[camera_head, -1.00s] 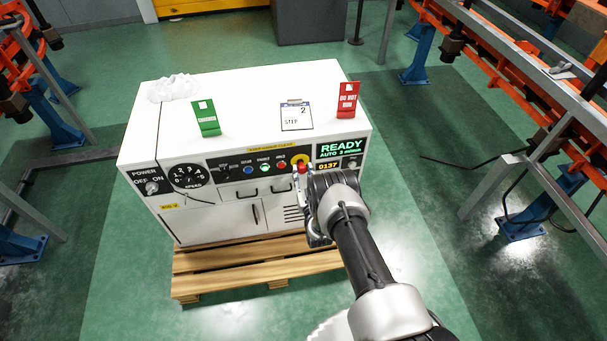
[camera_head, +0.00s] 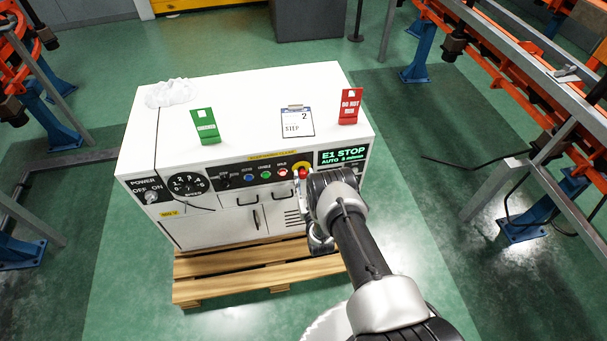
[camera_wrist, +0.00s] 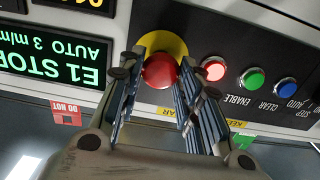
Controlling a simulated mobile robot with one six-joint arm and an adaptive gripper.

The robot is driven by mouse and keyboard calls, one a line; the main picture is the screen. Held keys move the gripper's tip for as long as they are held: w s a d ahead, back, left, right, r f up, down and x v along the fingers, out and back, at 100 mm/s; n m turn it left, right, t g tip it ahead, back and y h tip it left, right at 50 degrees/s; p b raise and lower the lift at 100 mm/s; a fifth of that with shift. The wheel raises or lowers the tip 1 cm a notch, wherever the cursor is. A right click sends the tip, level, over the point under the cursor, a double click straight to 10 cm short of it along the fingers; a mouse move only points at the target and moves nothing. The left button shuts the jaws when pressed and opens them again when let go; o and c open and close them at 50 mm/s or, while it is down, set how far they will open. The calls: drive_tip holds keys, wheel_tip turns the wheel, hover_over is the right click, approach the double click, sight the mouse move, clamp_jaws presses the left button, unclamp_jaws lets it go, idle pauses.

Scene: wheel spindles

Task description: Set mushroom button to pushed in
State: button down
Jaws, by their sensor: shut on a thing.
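The red mushroom button (camera_wrist: 160,70) sits on a yellow disc (camera_wrist: 176,45) on the control panel. In the head view the button (camera_head: 302,173) shows at the tip of my gripper. My gripper (camera_wrist: 158,82) reaches up to the panel with one finger on each side of the red button, shut on it. The display (camera_wrist: 50,55) beside it reads "E1 STOP, AUTO 3 m/min" and also shows in the head view (camera_head: 343,157). How deep the button sits is hard to tell.
The white cabinet (camera_head: 240,105) stands on a wooden pallet (camera_head: 240,272). Hold (camera_wrist: 214,68), enable and clear buttons sit close beside the mushroom button.

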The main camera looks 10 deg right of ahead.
drive_tip(key=shift+w+r, duration=0.1)
drive_tip(key=shift+r, duration=0.05)
drive_tip(key=c, duration=1.2)
unclamp_jaws()
drive_tip(key=shift+o, duration=0.2)
drive_tip(key=s, duration=1.2)
